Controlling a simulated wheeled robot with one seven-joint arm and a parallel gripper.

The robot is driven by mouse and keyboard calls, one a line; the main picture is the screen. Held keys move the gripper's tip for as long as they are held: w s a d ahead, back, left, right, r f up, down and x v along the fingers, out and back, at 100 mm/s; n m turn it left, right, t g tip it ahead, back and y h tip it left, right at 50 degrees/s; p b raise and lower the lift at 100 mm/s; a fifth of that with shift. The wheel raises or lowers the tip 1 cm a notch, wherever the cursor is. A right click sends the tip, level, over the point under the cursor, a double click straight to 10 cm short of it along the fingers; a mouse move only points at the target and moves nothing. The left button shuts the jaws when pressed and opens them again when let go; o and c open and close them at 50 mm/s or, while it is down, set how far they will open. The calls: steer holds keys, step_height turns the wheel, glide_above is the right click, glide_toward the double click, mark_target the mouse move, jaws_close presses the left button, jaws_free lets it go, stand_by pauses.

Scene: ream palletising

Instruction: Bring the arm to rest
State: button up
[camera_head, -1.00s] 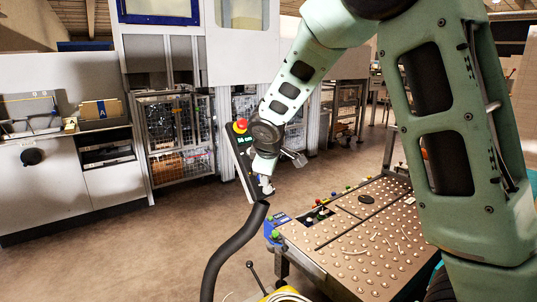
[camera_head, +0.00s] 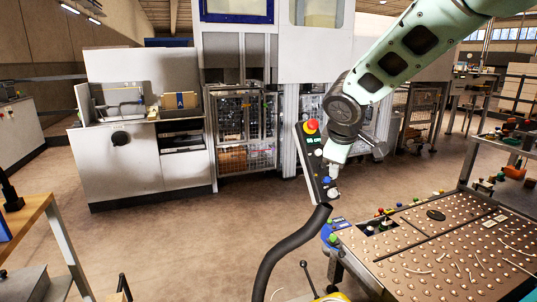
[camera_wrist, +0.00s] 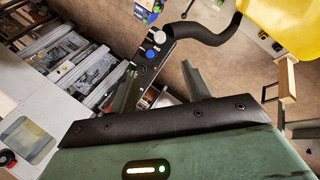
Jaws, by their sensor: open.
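My arm reaches in from the top right of the head view, its green link sloping down to a dark joint. My gripper hangs below that joint, in front of or close beside a control panel (camera_head: 313,167) with a red button; the gap between them is hard to judge. In the wrist view my gripper (camera_wrist: 160,80) has its two green fingers apart, with nothing seen held between them. The panel (camera_wrist: 153,55), with its blue and white buttons, shows beyond the fingers.
A black curved tube (camera_head: 283,245) rises to the panel. A studded table (camera_head: 440,250) stands at the lower right, a wooden-topped bench (camera_head: 25,218) at the lower left. A white machine (camera_head: 150,165) and wire-fronted cabinets (camera_head: 243,130) line the back. Brown floor (camera_head: 170,240) is open between.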

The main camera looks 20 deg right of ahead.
steer(key=s+a+f+g+y, duration=0.1)
steer(key=s+a+f+y, duration=0.15)
steer(key=s+a, duration=0.5)
steer(key=s+a+f+g+y, duration=0.1)
steer(key=s+a+f+g, duration=0.15)
steer(key=s+a, duration=0.55)
steer(key=s+a+f+g, duration=0.15)
steer(key=s+a, duration=0.25)
steer(key=s, duration=0.4)
steer(key=s+a+f+g, duration=0.1)
steer(key=s+a+f, duration=0.2)
steer(key=s, duration=0.5)
step_height(320, 180, up, 16)
steer(key=p, duration=1.5)
steer(key=shift+w+y, duration=0.4)
steer(key=shift+y, duration=0.05)
steer(key=shift+a, duration=0.1)
